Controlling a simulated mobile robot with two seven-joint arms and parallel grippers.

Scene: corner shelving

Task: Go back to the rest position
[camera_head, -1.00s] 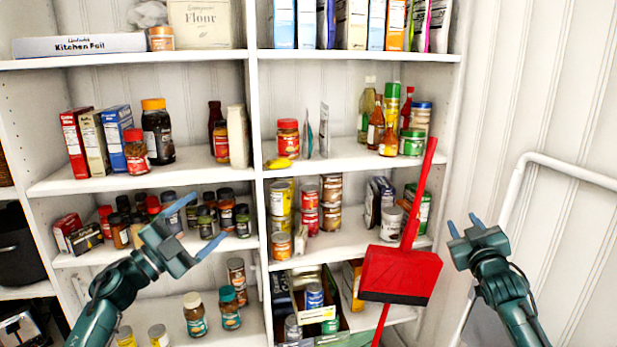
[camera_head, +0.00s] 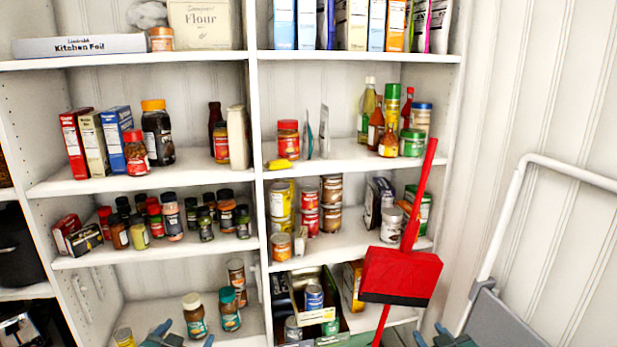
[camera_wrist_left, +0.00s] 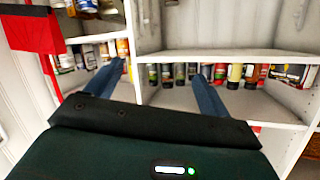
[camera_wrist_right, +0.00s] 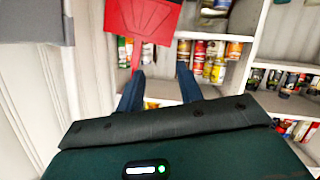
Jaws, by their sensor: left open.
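My left gripper (camera_head: 186,334) shows at the bottom edge of the head view, in front of the lowest shelf on the left. Only its fingertips and a little of its body are in that view. In the left wrist view its two blue fingers (camera_wrist_left: 162,80) are apart with nothing between them. My right gripper (camera_head: 445,335) is at the bottom edge on the right, below and right of the red dustpan. In the right wrist view its fingers (camera_wrist_right: 159,86) are also apart and empty. Most of both arms is out of the head view.
White corner shelving (camera_head: 253,120) holds jars, cans, bottles and boxes. A red dustpan (camera_head: 402,272) with a long handle stands before the right shelves. A white tubular frame with a grey panel (camera_head: 508,325) stands at the right.

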